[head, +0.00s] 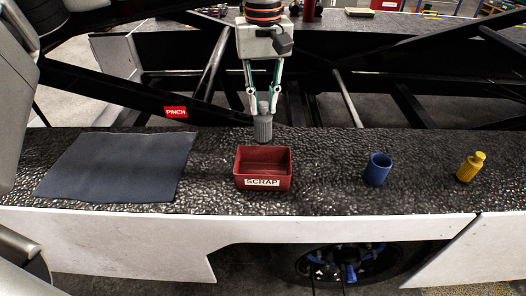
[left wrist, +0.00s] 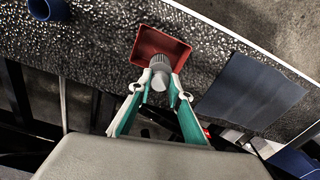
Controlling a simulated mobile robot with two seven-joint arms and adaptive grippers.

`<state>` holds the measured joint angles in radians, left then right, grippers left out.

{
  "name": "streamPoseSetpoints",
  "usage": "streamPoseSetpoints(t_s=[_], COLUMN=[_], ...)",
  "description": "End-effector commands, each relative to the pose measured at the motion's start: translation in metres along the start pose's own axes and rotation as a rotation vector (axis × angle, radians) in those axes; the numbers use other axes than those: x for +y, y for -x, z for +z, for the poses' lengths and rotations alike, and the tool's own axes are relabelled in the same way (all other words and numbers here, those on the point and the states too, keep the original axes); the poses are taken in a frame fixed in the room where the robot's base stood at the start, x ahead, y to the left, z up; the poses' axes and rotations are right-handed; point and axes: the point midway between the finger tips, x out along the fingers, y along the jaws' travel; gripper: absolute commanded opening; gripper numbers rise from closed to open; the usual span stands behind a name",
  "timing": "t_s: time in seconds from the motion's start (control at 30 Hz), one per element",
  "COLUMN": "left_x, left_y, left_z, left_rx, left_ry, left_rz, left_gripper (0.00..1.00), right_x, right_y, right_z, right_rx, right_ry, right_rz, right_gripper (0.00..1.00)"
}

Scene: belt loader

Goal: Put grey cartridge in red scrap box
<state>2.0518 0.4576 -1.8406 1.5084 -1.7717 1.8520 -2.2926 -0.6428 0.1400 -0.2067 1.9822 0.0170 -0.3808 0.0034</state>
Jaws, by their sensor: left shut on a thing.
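The grey cartridge (head: 263,128) is a ribbed cylinder, held upright by my left gripper (head: 263,103), which is shut on its upper part. In the head view it hangs just above and behind the red scrap box (head: 262,184), an open box with a white SCRAP label. The left wrist view shows the cartridge (left wrist: 160,66) between the fingertips of my left gripper (left wrist: 160,82), overlapping the near edge of the red box (left wrist: 150,40). The box looks empty where I can see its inside. My right gripper is not in view.
A dark grey mat (head: 118,166) lies left of the box. A red PINCH label (head: 176,112) is on the frame behind. The ledge beside the box is clear.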

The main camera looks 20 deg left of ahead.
Motion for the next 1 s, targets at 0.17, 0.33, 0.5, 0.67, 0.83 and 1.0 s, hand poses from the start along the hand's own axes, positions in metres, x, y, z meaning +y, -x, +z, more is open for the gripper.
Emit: streamPoseSetpoints(t_s=[0.17, 0.33, 0.5, 0.67, 0.83, 1.0], left_x=[-0.001, 0.0, 0.0, 0.0, 0.0, 0.0], left_y=[-0.048, -0.079, -0.092, -0.104, -0.13, -0.136], left_z=[0.0, 0.0, -0.001, 0.0, 0.0, -0.001], left_rx=[-0.005, -0.002, 0.002, -0.001, -0.002, 0.002], left_ry=[0.0, 0.0, 0.0, 0.0, -0.001, 0.001], left_rz=[-0.001, 0.0, 0.002, 0.0, -0.001, 0.002], left_gripper=[0.0, 0.0, 0.0, 0.0, 0.0, 0.0], right_x=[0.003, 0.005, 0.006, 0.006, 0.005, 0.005], right_y=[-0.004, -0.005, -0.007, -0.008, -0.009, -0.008], right_z=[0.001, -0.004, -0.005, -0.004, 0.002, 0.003], right_rx=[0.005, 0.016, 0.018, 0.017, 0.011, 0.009], right_ry=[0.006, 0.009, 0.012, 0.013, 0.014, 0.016], right_rz=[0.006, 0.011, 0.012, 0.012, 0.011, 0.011], right_gripper=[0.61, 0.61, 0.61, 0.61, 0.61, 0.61])
